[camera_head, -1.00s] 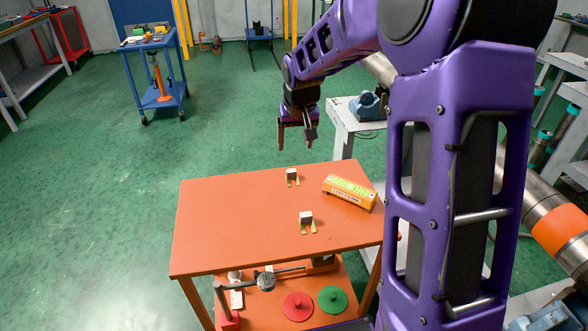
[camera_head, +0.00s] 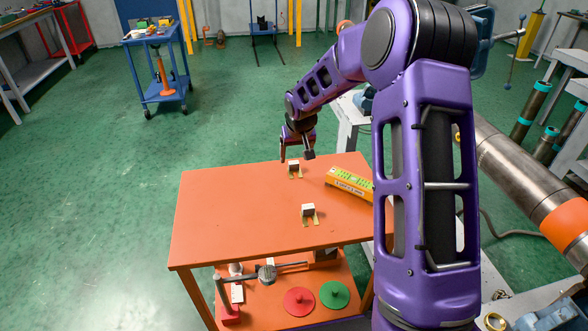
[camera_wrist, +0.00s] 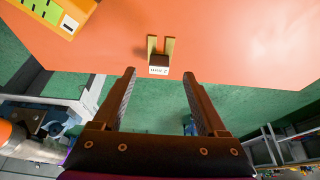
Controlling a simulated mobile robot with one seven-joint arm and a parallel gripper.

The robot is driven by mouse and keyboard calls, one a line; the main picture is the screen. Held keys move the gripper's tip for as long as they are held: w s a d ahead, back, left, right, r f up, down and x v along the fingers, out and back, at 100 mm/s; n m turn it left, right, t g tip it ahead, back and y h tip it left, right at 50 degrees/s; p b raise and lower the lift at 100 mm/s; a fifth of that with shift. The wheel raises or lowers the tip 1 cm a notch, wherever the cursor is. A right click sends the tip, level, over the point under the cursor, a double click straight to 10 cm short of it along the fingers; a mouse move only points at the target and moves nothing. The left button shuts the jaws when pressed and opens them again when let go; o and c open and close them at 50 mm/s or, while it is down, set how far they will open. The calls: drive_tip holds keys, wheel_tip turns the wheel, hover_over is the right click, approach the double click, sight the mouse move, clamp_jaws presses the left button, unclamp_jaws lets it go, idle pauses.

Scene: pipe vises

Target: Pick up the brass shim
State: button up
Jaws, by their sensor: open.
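Two small blocks stand on the orange table, each with two brass prongs sticking out, like a slotted brass shim. The far one (camera_head: 294,168) is near the table's back edge, the near one (camera_head: 308,211) closer to me. One such brass piece (camera_wrist: 169,46) shows in the wrist view, with a dark block and a white label (camera_wrist: 158,71) whose text I cannot read surely. My gripper (camera_head: 296,157) is open and empty, just above and behind the far piece. In the wrist view its fingers (camera_wrist: 159,74) are spread to either side of the labelled block, apart from it.
A yellow-orange case (camera_head: 348,182) with green markings lies on the right of the orange table (camera_head: 225,210), partly behind my arm. The table's left part is clear. Red (camera_head: 299,301) and green (camera_head: 334,294) discs lie on its lower shelf. A blue cart (camera_head: 157,70) stands far left.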

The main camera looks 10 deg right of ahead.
sight(294, 164)
drive_tip(key=x, duration=0.5)
drive_tip(key=shift+r+b, duration=0.1)
drive_tip(key=shift+b, duration=0.25)
clamp_jaws()
